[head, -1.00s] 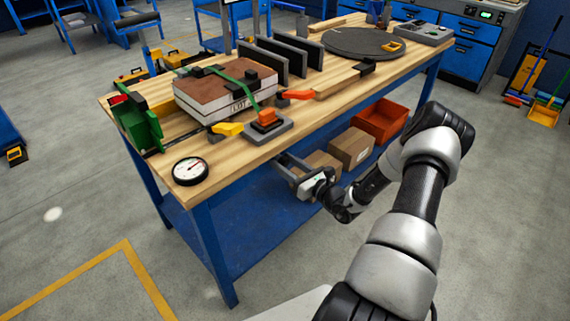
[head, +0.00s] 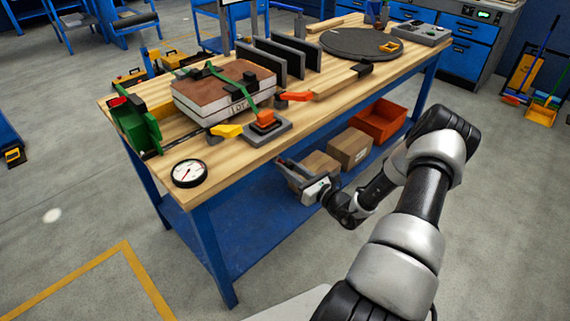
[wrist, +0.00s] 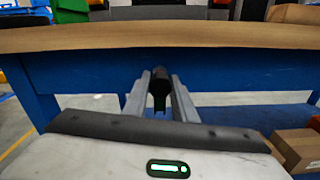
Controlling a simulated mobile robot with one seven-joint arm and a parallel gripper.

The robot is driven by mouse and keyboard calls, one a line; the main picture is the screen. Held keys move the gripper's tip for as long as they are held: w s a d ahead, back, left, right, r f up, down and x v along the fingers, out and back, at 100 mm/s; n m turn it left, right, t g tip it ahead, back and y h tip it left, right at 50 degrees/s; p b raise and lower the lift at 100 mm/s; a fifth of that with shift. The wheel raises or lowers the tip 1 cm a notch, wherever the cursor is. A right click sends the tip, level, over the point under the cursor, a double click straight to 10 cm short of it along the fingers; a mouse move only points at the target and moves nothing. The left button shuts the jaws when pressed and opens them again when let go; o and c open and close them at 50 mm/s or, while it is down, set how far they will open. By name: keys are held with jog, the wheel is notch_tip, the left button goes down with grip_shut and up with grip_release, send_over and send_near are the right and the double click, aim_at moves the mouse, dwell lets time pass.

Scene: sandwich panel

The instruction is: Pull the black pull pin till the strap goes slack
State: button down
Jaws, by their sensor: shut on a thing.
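My gripper (head: 281,165) is just in front of the bench's front edge, below the tabletop. In the wrist view its two grey fingers (wrist: 160,95) are shut on a small dark round-ended piece, which looks like the black pull pin (wrist: 159,85). In the head view the fingers hide the pin. The green strap (head: 235,82) runs over the brown-topped panel (head: 205,98) toward the orange buckle (head: 265,118) on a grey base. The strap looks straight, and I see no clear sag in it.
The wooden bench (head: 236,165) holds a round gauge (head: 189,173), a yellow lever (head: 227,131) and black upright plates (head: 275,61). On the lower shelf are cardboard boxes (head: 350,147) and an orange bin (head: 380,120). The floor in front is clear.

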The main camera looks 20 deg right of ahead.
jog(key=c, duration=1.5)
grip_release()
jog(key=shift+o, duration=0.2)
jog(key=shift+s, duration=0.1)
jog(key=p+v, duration=0.1)
jog(key=v, duration=1.6)
jog(key=shift+d+p, duration=0.15)
jog(key=shift+p, duration=0.15)
